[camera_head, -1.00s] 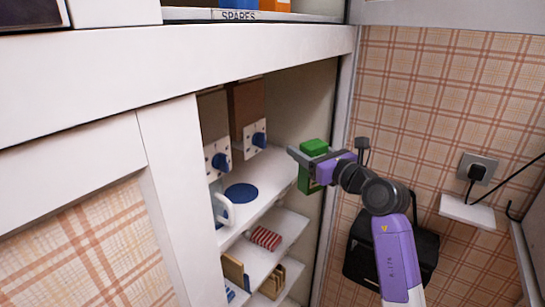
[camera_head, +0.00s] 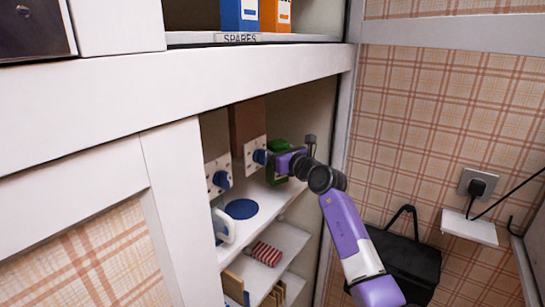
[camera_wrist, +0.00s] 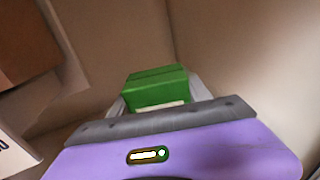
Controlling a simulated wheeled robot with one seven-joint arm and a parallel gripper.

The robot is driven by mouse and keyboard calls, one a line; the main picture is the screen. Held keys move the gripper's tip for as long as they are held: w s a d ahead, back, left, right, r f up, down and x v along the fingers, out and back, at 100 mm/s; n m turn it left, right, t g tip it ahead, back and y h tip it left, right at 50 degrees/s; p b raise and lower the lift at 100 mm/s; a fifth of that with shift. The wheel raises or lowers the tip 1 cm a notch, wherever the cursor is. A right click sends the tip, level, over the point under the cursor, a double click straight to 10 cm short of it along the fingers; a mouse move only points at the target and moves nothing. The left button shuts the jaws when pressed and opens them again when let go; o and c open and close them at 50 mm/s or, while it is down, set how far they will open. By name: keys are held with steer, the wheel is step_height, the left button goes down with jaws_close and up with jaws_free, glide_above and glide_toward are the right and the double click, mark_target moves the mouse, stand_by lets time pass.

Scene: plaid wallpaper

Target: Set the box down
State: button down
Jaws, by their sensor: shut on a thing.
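My gripper (camera_head: 274,161) is inside the cupboard opening and shut on a green box (camera_head: 278,176). The purple wrist and the fingers cover the middle of the box in the head view. In the wrist view the green box (camera_wrist: 155,88) sits between the grey fingers, with a pale strip low on its front. The box is at the right end of the white shelf (camera_head: 270,195), to the right of a flat blue disc (camera_head: 241,209) on it. I cannot tell whether the box's underside touches the shelf.
Two white panels with blue knobs (camera_head: 218,180) stand left of my gripper, with a brown board (camera_head: 247,125) behind. A white mug (camera_head: 224,228) is at the shelf's front. A red-striped item (camera_head: 264,253) lies below. A black bag (camera_head: 405,260) hangs at the right wall.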

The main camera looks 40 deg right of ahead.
mark_target(274, 179)
steer(key=shift+f, duration=1.3)
steer(key=shift+f, duration=0.2)
steer(key=shift+c, duration=2.4)
jaws_free()
